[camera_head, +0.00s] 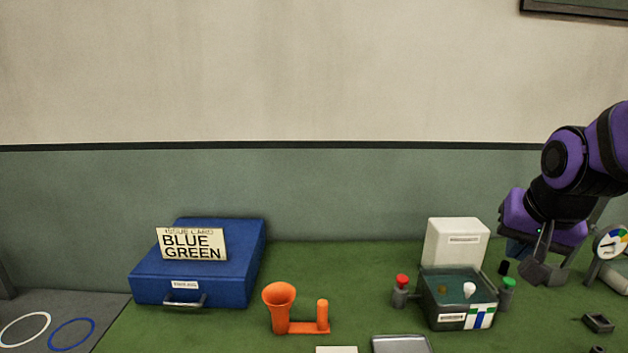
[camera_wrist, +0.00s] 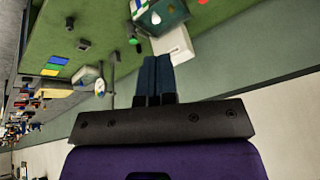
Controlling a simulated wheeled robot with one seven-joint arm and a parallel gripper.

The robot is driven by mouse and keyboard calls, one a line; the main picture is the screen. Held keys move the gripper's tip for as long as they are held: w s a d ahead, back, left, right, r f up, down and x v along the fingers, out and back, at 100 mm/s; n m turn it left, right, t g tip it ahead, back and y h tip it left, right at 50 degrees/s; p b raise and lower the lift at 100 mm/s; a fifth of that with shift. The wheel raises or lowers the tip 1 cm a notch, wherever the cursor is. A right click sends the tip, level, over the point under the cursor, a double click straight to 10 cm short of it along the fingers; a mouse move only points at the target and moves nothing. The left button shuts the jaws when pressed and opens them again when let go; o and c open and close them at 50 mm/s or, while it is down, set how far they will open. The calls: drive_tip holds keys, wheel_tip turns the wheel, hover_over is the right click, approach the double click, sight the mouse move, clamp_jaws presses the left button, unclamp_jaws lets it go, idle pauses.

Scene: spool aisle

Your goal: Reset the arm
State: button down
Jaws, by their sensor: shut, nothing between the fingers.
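My purple and black arm reaches in from the right edge in the head view. My gripper (camera_head: 541,272) hangs above the right part of the green table (camera_head: 370,280), beside the white box and clear of the table. In the wrist view my gripper's (camera_wrist: 157,62) two dark fingers lie side by side with nothing between them.
A blue case (camera_head: 215,262) carries a card (camera_head: 191,244) reading "BLUE GREEN". An orange funnel piece (camera_head: 280,305), a white box (camera_head: 457,243), a grey-green bin (camera_head: 445,312), red (camera_head: 402,281) and green (camera_head: 509,283) knobs and a dial (camera_head: 611,243) stand on the table.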

drive_tip(key=s+a+r+n, duration=0.1)
drive_tip(key=s+r+n, duration=0.4)
drive_tip(key=s, duration=0.7)
drive_tip(key=shift+a+r+n+y, duration=0.15)
drive_tip(key=shift+r+n+y, duration=0.2)
drive_tip(key=shift+r, duration=0.5)
